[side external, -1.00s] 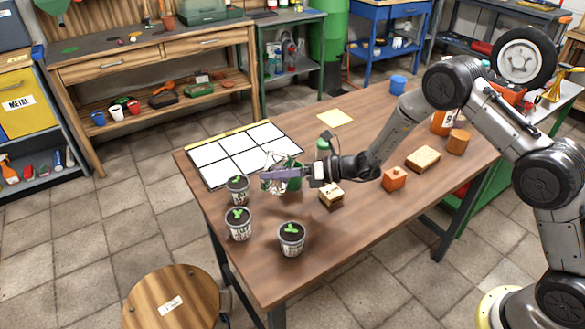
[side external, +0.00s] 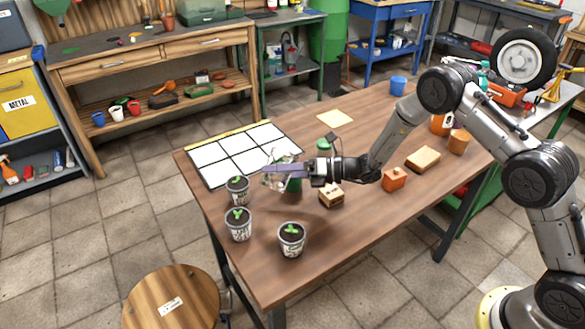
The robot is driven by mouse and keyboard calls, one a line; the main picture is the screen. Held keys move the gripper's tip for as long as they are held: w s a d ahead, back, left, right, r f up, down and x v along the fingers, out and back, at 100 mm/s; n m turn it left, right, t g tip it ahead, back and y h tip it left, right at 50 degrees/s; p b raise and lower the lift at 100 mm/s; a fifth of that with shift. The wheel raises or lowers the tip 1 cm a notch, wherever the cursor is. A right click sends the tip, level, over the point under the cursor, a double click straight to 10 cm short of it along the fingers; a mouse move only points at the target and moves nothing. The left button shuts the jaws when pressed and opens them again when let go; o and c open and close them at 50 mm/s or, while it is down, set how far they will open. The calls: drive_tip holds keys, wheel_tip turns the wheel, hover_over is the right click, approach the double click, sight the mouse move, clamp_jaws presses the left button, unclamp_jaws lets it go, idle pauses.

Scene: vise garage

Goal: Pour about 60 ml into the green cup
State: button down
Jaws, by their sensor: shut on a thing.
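My gripper (side external: 284,171) reaches left over the table's left part, its purple-grey finger pointing left. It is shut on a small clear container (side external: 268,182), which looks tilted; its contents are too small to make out. A green cup (side external: 293,185) shows just below and behind the finger, partly hidden by the gripper. I cannot tell whether the container touches the cup or whether any liquid is flowing.
Several potted seedlings (side external: 238,224) stand at the table's near left. A white-tiled grid (side external: 215,171) lies behind. Wooden blocks (side external: 331,197), an orange block (side external: 394,179) and a blue cup (side external: 398,85) stand to the right. A small green object (side external: 323,144) is behind my wrist.

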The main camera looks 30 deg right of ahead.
drive_tip(key=shift+r+m+y, duration=0.3)
drive_tip(key=shift+d+f+m, duration=0.25)
drive_tip(key=shift+m, duration=0.25)
idle(0.9)
drive_tip(key=shift+w+d+f, duration=0.1)
drive_tip(key=shift+w+d, duration=0.1)
drive_tip(key=shift+w, duration=0.05)
drive_tip(key=shift+s+a+f+m+t+y, duration=0.1)
drive_tip(key=shift+a+f+m+t+y, duration=0.15)
drive_tip(key=shift+m+t+y, duration=0.4)
idle(0.4)
drive_tip(key=shift+d+r+m+g, duration=0.15)
drive_tip(key=shift+r+m+g, duration=0.1)
drive_tip(key=shift+m, duration=0.2)
drive_tip(key=shift+f, duration=0.2)
drive_tip(key=n, duration=0.1)
drive_tip(key=r+n+h, duration=0.1)
drive_tip(key=n, duration=0.1)
drive_tip(key=shift+s+a+r+n+g+h, duration=0.1)
drive_tip(key=shift+a+r+n+g+h, duration=0.05)
drive_tip(key=shift+a+n+g+h, duration=0.2)
drive_tip(key=shift+d+f+n, duration=0.15)
drive_tip(key=shift+f+n, duration=0.2)
drive_tip(key=shift+f, duration=0.15)
